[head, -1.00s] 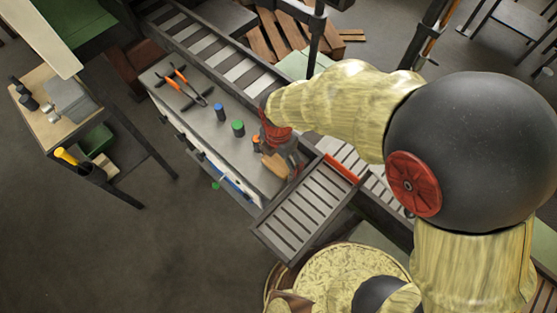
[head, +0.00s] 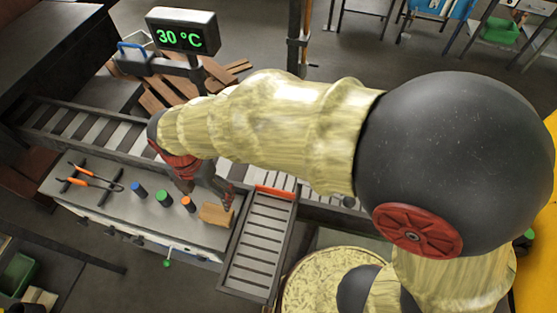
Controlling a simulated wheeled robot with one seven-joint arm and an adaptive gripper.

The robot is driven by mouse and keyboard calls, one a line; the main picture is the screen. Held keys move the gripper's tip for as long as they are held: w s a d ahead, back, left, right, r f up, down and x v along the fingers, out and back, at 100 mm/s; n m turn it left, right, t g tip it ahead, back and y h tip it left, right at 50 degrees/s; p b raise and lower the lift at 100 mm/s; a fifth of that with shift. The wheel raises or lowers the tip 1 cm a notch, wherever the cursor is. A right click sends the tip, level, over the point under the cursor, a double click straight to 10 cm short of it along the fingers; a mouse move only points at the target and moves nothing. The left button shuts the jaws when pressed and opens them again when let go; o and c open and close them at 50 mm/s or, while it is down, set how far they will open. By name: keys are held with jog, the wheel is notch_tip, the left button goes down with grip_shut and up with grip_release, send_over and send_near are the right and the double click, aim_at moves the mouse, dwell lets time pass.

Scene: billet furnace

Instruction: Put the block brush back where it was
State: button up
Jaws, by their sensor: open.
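A tan wooden block, which looks like the block brush (head: 215,214), lies on the grey bench top (head: 120,205) near its right end. My gripper (head: 209,201) is open, pointing down just behind and above it. One dark finger comes close to the block's right side; I cannot tell whether it touches. Any bristles are hidden.
A slatted chute (head: 260,245) adjoins the bench's right end. Behind runs a roller conveyor (head: 85,128), with a 30 °C display (head: 181,37) beyond.

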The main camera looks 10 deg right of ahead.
jog(key=w+d+r+m+t, duration=0.1)
jog(key=w+d+r+m, duration=0.1)
jog(key=d+r+m, duration=0.5)
jog(key=s+d+r+m+t, duration=0.1)
jog(key=s+d+r+m, duration=0.1)
jog(key=d+m, duration=0.5)
jog(key=s+d+r+m+t, duration=0.2)
jog(key=s+d+r+m, duration=0.1)
jog(key=d+m, duration=0.5)
jog(key=s+d+r+m+t, duration=0.1)
jog(key=s+d+r+m, duration=0.1)
jog(key=d+r+m, duration=0.2)
jog(key=d+m, duration=0.3)
jog(key=m, duration=0.1)
jog(key=shift+s+d+r+m+t, duration=0.2)
jog(key=shift+s+d+m+t, duration=0.1)
jog(key=shift+s, duration=0.05)
notch_tip(320, 180, down, 9)
jog(key=b, duration=0.9)
jog(key=shift+f, duration=0.15)
